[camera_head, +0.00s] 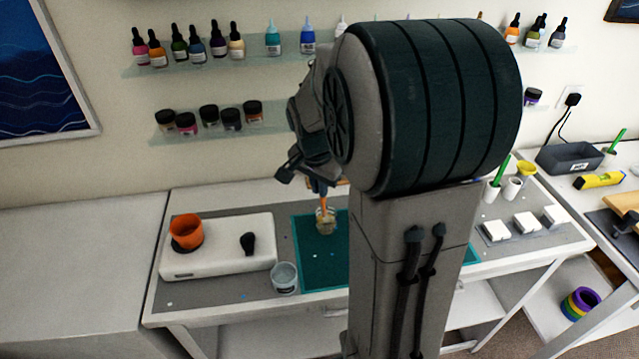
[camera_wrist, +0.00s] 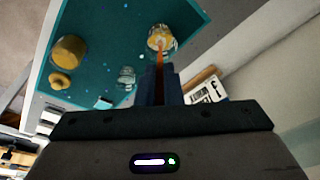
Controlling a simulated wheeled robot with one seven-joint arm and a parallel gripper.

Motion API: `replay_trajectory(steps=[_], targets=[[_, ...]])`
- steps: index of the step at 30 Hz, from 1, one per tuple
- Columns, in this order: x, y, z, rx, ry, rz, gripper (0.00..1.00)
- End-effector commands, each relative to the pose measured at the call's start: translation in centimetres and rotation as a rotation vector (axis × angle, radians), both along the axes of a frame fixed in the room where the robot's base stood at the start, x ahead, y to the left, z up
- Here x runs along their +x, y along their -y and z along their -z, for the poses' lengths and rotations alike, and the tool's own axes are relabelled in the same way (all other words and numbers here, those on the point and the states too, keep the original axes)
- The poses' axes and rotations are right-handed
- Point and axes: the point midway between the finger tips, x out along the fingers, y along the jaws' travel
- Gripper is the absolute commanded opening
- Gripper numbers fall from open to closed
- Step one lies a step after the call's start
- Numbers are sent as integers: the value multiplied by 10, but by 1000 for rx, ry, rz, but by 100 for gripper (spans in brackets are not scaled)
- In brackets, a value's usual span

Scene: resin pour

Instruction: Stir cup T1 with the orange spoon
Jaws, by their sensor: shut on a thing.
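My gripper (camera_head: 319,186) is shut on the orange spoon (camera_head: 324,204) and points down over the teal mat (camera_head: 312,270). The spoon's lower end is inside a clear cup (camera_head: 325,224) with yellowish contents. In the wrist view, the spoon (camera_wrist: 160,63) runs from between my fingers (camera_wrist: 158,90) into the cup (camera_wrist: 157,49), with yellow-orange stuff around it. I cannot read a label on this cup, so I cannot confirm it is T1. How deep the spoon reaches is hidden.
The wrist view shows a yellow cup (camera_wrist: 69,51) and a small clear cup (camera_wrist: 126,75) on the mat. My arm hides the bench's middle. Shelves of bottles line the wall.

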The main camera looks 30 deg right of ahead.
Motion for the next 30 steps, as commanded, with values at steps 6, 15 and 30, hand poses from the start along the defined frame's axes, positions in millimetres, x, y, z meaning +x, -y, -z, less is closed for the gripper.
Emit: replay_trajectory(steps=[6, 15, 30], targets=[[3, 3, 24, 1, -1, 1, 0], [7, 7, 48, 0, 0, 1, 0], [8, 8, 53, 0, 0, 0, 0]])
